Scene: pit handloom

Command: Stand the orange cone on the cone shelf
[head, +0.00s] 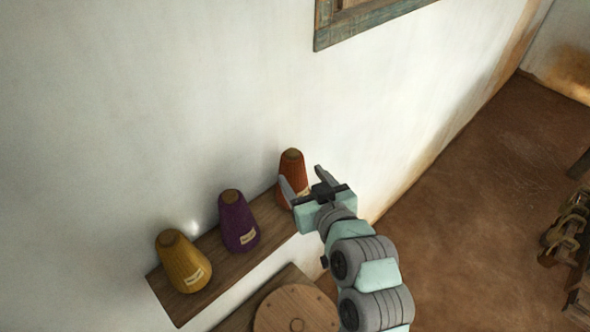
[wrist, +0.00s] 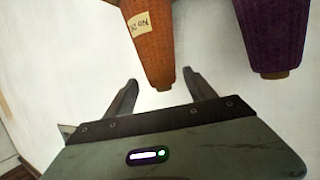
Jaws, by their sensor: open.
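The orange cone (head: 291,164) stands upright at the right end of the wooden cone shelf (head: 211,243), with its narrow end up. My gripper (head: 302,178) is open right at the cone, and its left finger and body hide the cone's lower part and base. In the wrist view the orange cone (wrist: 152,42) hangs upside down in the picture, its narrow tip between and just beyond the open fingertips (wrist: 160,78). Neither finger visibly touches it. Its base is out of that view.
A purple cone (head: 238,221) and a yellow cone (head: 183,262) stand to the left on the shelf. The purple cone also shows in the wrist view (wrist: 268,35). A round wooden stool top (head: 296,310) is below. A plain wall (head: 110,120) is behind.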

